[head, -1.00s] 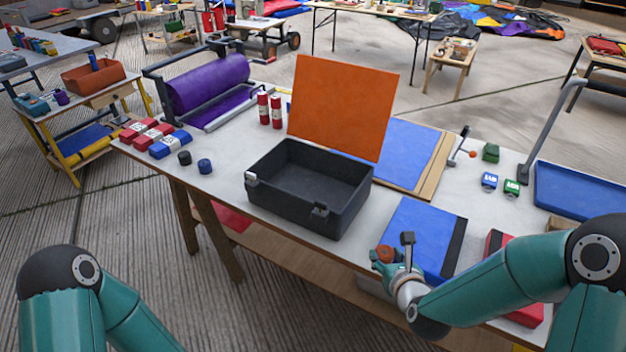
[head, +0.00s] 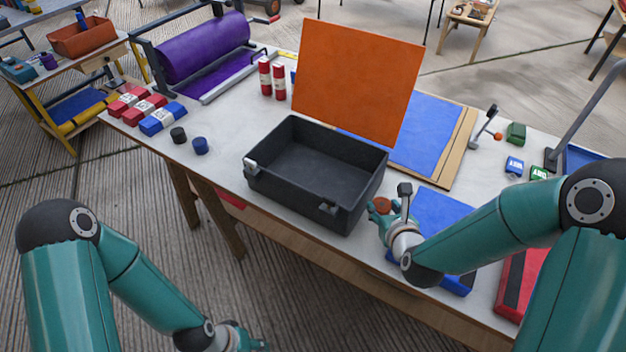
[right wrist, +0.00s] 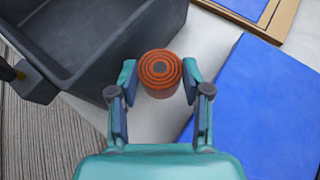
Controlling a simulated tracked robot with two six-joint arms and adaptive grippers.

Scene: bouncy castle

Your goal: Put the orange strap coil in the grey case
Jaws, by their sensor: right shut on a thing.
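The orange strap coil (right wrist: 160,70) is a small round roll with dark rings on its top face. My right gripper (right wrist: 160,82) is shut on it, one finger on each side. In the head view the coil (head: 382,205) is in my right gripper (head: 381,213), just right of the grey case's front right corner. The grey case (head: 277,190) is a dark open box, empty inside, with an upright orange panel behind it. The case wall also shows in the right wrist view (right wrist: 135,50). My left gripper (head: 240,338) is low at the bottom edge, away from the table; its fingers are unclear.
A blue pad (head: 440,208) lies right of the case, beneath my right arm. A red case (head: 519,283) is at the front right. Two red cylinders (head: 272,80) stand behind the case. A purple roll (head: 205,48) is at the back left.

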